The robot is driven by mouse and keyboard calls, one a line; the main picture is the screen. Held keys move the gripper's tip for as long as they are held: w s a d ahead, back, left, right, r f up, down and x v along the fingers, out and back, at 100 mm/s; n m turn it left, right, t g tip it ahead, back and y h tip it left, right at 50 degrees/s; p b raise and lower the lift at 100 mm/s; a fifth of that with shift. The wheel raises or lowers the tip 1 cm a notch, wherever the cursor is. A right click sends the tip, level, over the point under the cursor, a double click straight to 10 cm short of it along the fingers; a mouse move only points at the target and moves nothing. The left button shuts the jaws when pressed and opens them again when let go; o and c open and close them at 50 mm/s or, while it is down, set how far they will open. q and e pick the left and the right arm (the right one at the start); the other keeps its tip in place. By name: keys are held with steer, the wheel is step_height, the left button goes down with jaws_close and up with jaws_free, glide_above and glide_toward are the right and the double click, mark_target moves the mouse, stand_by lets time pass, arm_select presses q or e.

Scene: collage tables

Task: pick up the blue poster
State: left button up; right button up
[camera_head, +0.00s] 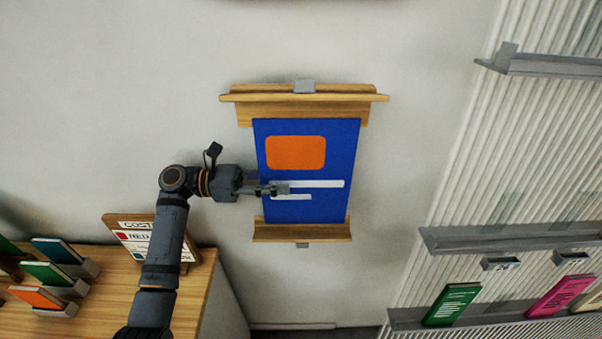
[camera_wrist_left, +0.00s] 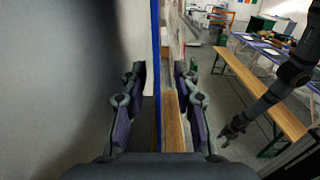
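The blue poster (camera_head: 335,150), with an orange rectangle and white bars, hangs upright on a wooden holder (camera_head: 350,110) on the wall. The holder has a ledge above and one below the poster. My left gripper (camera_head: 283,189) reaches in from the left at the poster's lower left side. In the left wrist view, my left gripper (camera_wrist_left: 162,75) has its fingers apart, with the poster's thin blue edge (camera_wrist_left: 156,60) between them; no clear contact shows. My right gripper (camera_wrist_left: 234,128) appears at the right of the wrist view, too small to judge.
A wooden table (camera_head: 195,285) at lower left holds a sign (camera_head: 145,235) and several coloured books in stands. Grey shelves (camera_head: 510,238) with green and pink booklets are on the ribbed wall at right. The wrist view shows a wooden bench (camera_wrist_left: 265,90).

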mark_target(292, 194)
arm_select(q)
steer(key=d, duration=0.3)
steer(key=shift+r+p, duration=0.25)
steer(key=shift+p, duration=0.15)
steer(key=shift+d+f, duration=0.1)
steer(key=shift+d, duration=0.2)
steer(key=shift+a, duration=0.1)
arm_select(e)
steer(key=shift+a+r, duration=0.3)
steer(key=shift+r, duration=0.55)
arm_select(q)
steer(key=shift+a, duration=0.1)
jaws_close()
arm_select(e)
steer(key=shift+d, duration=0.25)
steer(key=shift+d+f, duration=0.1)
